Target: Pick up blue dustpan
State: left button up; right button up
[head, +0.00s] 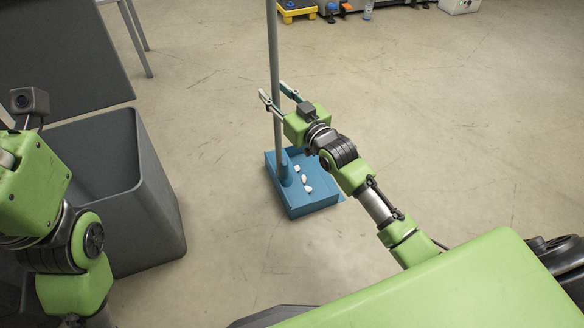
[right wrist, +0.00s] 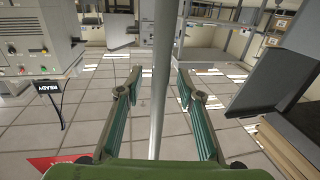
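The blue dustpan (head: 315,204) stands on the floor with a few small white scraps in it. Its tall grey handle (head: 273,60) rises upright from it. My right gripper (head: 277,93) is at the handle, well above the pan. In the right wrist view the handle (right wrist: 162,75) runs between the two open fingers of the right gripper (right wrist: 156,85), with a gap visible on each side. My left arm shows at the left edge of the head view; its fingers are out of the picture.
A dark grey bin (head: 150,215) stands left of the dustpan. A dark panel (head: 60,55) and a grey table leg (head: 134,38) are at the upper left. A yellow platform (head: 297,11) is at the back. The floor right of the dustpan is clear.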

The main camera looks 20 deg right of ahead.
grip_shut()
jog(key=shift+r, duration=0.2)
jog(key=shift+r, duration=0.15)
